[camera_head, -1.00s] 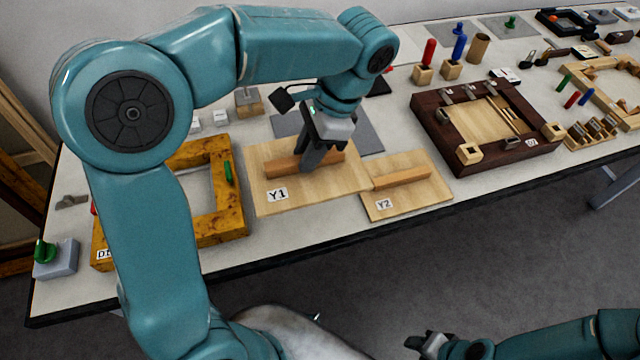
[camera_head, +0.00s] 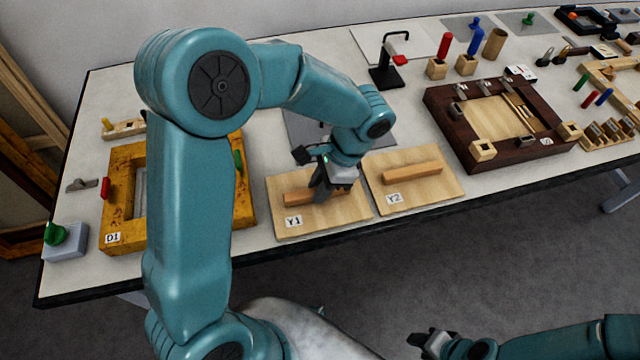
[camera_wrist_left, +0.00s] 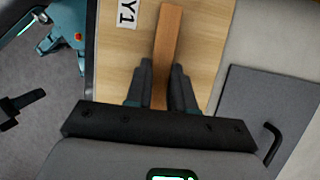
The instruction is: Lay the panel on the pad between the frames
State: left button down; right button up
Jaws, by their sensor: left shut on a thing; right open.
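Panel Y1 (camera_head: 345,210), a pale wooden board with a bar handle (camera_head: 298,198), is near the table's front edge. My left gripper (camera_head: 322,192) is shut on the handle, which also shows between its fingers in the left wrist view (camera_wrist_left: 160,85). I cannot tell whether Y1 touches the table. A similar panel Y2 (camera_head: 432,197) lies just right of it. A grey pad (camera_head: 300,125) is behind Y1, partly hidden by my left arm. The yellow frame D1 (camera_head: 122,210) is left and the dark brown frame (camera_head: 460,140) right. My right gripper (camera_head: 432,342) is open and empty, off the table.
A black stand with a red tip (camera_head: 385,75) stands behind the pad. Red (camera_head: 445,45) and blue (camera_head: 474,42) pegs stand in wooden blocks at the back. A grey block with a green knob (camera_head: 62,242) is at the front left corner. Several small tools lie at the far right.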

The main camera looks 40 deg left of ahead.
pick_arm(q)
jog(key=c, duration=1.4)
grip_release()
jog(key=shift+f, duration=0.2)
jog(key=o, duration=0.4)
jog(key=shift+r, duration=0.1)
jog(key=shift+r, duration=0.3)
jog(key=v, duration=1.1)
jog(key=shift+w+d+r, duration=0.2)
jog(key=shift+r, duration=0.1)
